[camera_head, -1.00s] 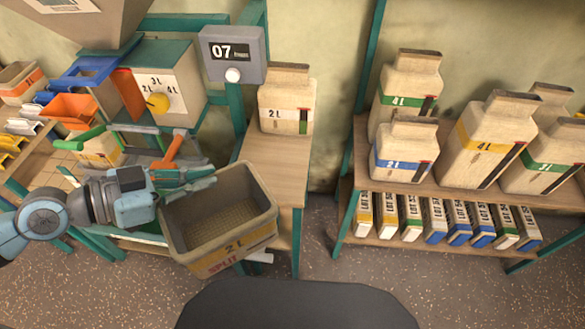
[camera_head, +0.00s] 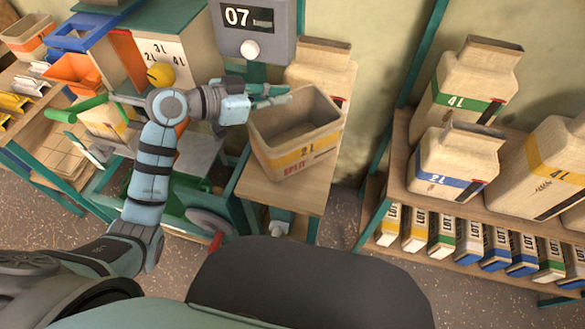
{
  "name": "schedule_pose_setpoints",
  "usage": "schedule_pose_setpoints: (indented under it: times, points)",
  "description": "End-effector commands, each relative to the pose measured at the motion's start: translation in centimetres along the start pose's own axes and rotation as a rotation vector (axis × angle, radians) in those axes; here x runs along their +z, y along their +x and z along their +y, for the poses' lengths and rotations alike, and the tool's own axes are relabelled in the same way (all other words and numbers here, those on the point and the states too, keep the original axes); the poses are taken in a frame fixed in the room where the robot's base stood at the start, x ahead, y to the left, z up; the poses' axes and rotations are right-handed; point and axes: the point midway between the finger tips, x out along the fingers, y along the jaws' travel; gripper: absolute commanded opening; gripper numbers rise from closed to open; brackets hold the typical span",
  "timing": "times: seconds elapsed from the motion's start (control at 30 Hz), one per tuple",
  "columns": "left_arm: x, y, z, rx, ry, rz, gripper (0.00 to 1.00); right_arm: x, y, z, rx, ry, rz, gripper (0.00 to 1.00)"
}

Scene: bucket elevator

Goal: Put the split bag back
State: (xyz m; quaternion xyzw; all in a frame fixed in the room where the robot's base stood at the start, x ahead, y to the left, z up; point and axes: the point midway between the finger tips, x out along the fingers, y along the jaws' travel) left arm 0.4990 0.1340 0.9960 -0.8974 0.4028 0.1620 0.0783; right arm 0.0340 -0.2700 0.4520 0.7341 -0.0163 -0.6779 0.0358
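The split bag (camera_head: 292,163) is an open-topped beige container with a yellow band, "2L" and red "SPLIT" on its front. It is upright, slightly tilted, over the narrow wooden bench (camera_head: 262,194) below the "07" display. I cannot tell whether its base touches the bench. My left gripper (camera_head: 272,95) is at the bag's upper left rim, its teal fingers closed on that rim. The bag looks empty inside. Another beige bag (camera_head: 322,62) stands behind it on the bench, mostly hidden. My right gripper is out of view.
The display box (camera_head: 252,32) with a white knob is just above my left gripper. A dial box (camera_head: 165,52) stands left of it. At right, a wooden rack (camera_head: 397,150) holds large bags, including a blue-banded 2L bag (camera_head: 455,165), above several small lot boxes (camera_head: 442,236).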

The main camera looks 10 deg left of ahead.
Motion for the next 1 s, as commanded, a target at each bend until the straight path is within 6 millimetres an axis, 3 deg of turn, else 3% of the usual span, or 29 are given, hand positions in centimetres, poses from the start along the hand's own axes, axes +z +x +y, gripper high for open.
schedule_pose_setpoints:
  times: [0.1, 0.23, 0.43, 0.8, 0.93, 1.0]
  points:
    - [2.8, 1.4, 0.2, 0.006, -0.006, -0.004, 0.00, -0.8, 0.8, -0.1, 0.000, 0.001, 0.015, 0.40]
    - [5.1, 2.3, 0.2, 0.005, -0.003, -0.002, 0.00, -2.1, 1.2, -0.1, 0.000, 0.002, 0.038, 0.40]
    - [8.5, 3.5, 0.2, 0.005, -0.002, -0.001, 0.00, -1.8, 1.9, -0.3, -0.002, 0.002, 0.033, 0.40]
    - [9.0, 3.7, 0.2, 0.004, 0.000, 0.000, 0.00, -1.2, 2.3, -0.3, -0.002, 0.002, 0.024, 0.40]
    - [8.8, 3.6, 0.2, 0.004, 0.000, 0.000, 0.24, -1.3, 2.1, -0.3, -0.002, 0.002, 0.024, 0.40]
    - [8.8, 3.6, 0.2, 0.004, 0.000, 0.000, 0.25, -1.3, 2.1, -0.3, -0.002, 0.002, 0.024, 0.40]
